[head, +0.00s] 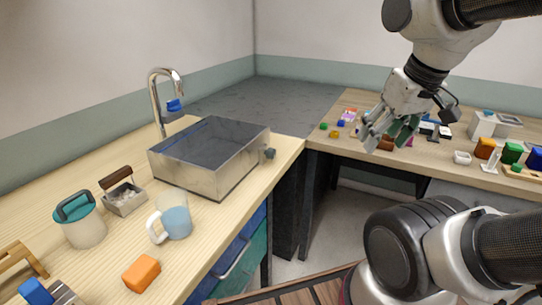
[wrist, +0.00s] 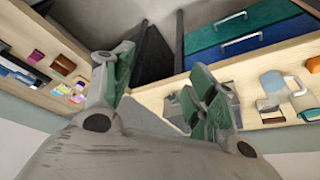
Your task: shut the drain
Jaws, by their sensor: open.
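The metal sink basin (head: 205,172) stands on the wooden counter at the left in the head view. A small dark grey fitting (head: 268,154), which looks like a drain valve, sticks out of its right outer wall; its setting is too small to tell. A curved faucet (head: 157,100) with a blue handle (head: 174,105) stands behind the basin. The basin's floor is mostly hidden. My gripper (head: 390,135) is open and empty above the right counter, well to the right of the fitting. Its spread, green-padded fingers also show in the wrist view (wrist: 163,85).
A blue-white mug (head: 176,222), a teal-lidded pot (head: 84,226) and an orange block (head: 142,272) stand on the left counter. Several small items, including an orange container (head: 485,148), crowd the right counter (head: 318,140). Blue and green drawers (head: 240,250) sit below the left counter.

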